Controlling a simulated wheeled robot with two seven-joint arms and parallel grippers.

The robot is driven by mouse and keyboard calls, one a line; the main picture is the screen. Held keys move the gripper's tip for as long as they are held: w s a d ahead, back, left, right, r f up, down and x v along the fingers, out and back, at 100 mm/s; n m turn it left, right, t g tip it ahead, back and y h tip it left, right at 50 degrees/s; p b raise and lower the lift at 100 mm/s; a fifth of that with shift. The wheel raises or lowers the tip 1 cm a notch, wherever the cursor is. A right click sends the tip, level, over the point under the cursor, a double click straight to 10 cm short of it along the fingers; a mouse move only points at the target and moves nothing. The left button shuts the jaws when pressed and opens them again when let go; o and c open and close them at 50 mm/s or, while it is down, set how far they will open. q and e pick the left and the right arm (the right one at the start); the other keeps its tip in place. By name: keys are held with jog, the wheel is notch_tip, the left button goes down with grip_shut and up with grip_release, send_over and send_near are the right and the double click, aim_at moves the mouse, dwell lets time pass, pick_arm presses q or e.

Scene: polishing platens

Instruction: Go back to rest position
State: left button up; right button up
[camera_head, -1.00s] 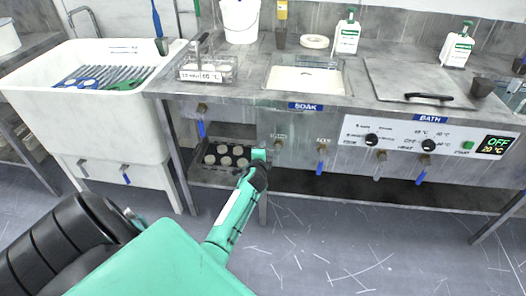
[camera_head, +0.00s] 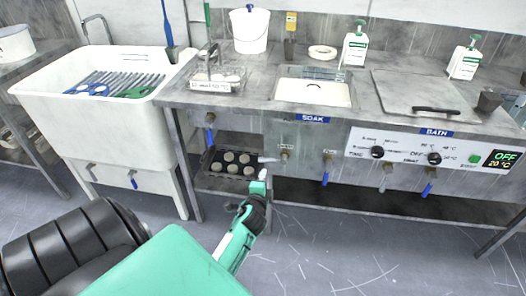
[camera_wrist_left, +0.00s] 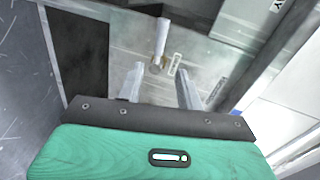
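My left gripper (camera_head: 262,178) is in front of the bench, just below the first valve (camera_head: 284,155) under the SOAK label. In the left wrist view its two fingers (camera_wrist_left: 160,82) stand apart with nothing between them. The pale handle of that valve (camera_head: 268,159) points sideways to the left. It shows beyond the fingertips in the left wrist view (camera_wrist_left: 162,38), apart from them. My right gripper is in no view.
A shelf tray with several round discs (camera_head: 231,162) sits under the bench, left of the gripper. Other valves with blue handles (camera_head: 325,178) hang along the bench front. A white sink (camera_head: 150,125) stands at left. The floor in front (camera_head: 330,250) is clear.

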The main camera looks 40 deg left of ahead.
pick_arm(q)
jog(key=shift+s+d, duration=0.15)
jog(key=shift+s, duration=0.05)
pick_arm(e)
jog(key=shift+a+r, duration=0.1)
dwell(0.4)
